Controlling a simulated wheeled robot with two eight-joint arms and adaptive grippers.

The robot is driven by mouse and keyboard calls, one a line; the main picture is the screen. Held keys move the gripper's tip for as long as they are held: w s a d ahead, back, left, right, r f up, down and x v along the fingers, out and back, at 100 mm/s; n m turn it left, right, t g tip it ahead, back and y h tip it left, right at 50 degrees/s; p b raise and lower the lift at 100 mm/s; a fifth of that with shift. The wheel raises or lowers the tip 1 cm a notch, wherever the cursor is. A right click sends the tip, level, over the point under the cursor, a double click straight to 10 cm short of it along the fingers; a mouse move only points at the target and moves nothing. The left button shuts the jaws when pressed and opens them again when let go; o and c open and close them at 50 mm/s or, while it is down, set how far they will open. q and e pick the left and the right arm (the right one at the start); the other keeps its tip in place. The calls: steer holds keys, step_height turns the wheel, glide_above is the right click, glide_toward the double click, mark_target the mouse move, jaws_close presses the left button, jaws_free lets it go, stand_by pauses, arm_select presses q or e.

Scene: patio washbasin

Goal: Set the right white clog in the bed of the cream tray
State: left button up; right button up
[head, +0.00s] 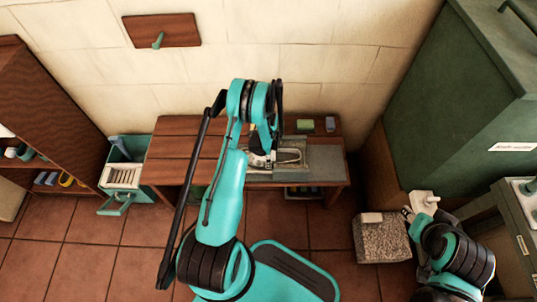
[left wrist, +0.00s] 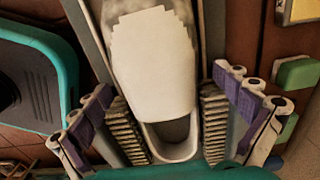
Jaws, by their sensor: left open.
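The white clog (left wrist: 155,62) lies in the left wrist view with its closed toe toward the top and its opening toward me. It lies between two long greyish walls, which look like the sides of the cream tray (left wrist: 214,28). In the head view this tray (head: 297,146) is on the wooden table, partly hidden by my left arm. My left gripper (left wrist: 172,128) is open, with one ribbed finger on each side of the clog's heel end; it shows in the head view too (head: 262,158). My right gripper (head: 408,213) is at the lower right, its fingers unclear.
A green block (head: 305,125) and a grey-blue block (head: 330,124) lie at the table's back. A stone block (head: 381,237) and a white object (head: 424,201) are near my right gripper. A green cabinet (head: 450,95) stands right, shelves (head: 35,110) left.

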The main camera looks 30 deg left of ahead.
arm_select(q)
step_height(320, 180, up, 12)
stand_by(0.5)
